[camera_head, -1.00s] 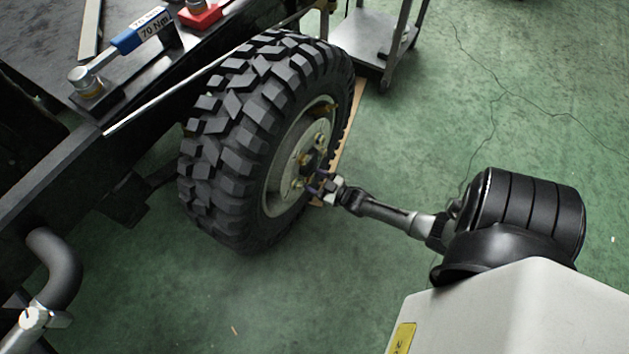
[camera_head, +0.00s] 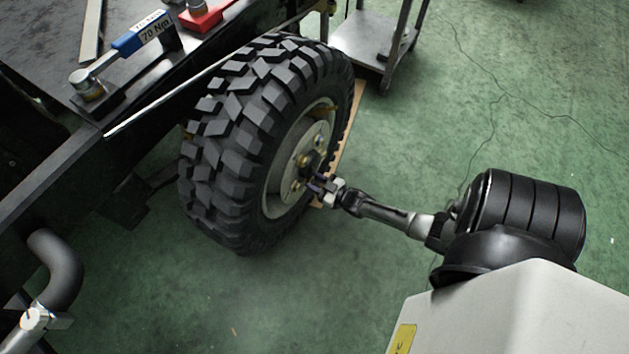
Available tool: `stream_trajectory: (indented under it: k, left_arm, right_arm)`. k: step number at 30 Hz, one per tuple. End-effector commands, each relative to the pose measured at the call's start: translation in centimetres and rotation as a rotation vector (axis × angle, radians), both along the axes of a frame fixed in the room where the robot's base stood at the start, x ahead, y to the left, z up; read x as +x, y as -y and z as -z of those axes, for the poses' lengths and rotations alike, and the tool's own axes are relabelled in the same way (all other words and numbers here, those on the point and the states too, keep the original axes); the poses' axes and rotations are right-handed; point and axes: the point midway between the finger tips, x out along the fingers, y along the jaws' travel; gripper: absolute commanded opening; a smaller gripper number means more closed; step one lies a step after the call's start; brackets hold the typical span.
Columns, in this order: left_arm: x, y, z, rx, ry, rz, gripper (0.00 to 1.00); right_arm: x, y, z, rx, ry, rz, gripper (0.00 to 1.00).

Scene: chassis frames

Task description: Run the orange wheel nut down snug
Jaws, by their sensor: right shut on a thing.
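The wheel (camera_head: 235,130) has a chunky black tyre and stands upright beside the chassis frame. Its pale rim and hub (camera_head: 288,190) face right, with small yellowish fasteners on the hub face. My right gripper (camera_head: 314,186) reaches in from the right, with its fingers at the hub. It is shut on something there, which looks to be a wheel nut. The fingers hide most of it, so its colour and how far it sits on its stud cannot be told. My left gripper is not in view.
A blue-handled torque wrench (camera_head: 140,38) marked 70 Nm rests on the dark chassis top, near a red item (camera_head: 203,15). A grey trolley (camera_head: 365,45) stands behind the wheel. A bent grey tube (camera_head: 55,262) is at lower left. Green floor is clear at upper right.

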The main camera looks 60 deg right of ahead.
Motion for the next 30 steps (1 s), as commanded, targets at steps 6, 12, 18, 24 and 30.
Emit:
stream_trajectory:
  k: [6, 12, 18, 24, 30]
  left_arm:
    - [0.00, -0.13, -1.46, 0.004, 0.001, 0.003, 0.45]
    - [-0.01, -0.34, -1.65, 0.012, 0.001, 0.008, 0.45]
    - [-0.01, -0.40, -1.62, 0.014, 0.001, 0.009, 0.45]
    - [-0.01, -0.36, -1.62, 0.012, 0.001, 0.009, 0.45]
    - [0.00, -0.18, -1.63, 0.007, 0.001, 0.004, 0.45]
  right_arm:
    - [-0.03, 0.15, -0.17, 0.265, 0.014, 0.005, 0.10]
    - [-0.06, 0.23, -0.01, 0.398, 0.023, 0.007, 0.10]
    - [-0.08, 0.25, 0.05, 0.413, 0.025, 0.008, 0.10]
    - [-0.07, 0.24, 0.05, 0.412, 0.024, 0.008, 0.41]
    - [-0.06, 0.23, 0.05, 0.411, 0.024, 0.008, 0.60]
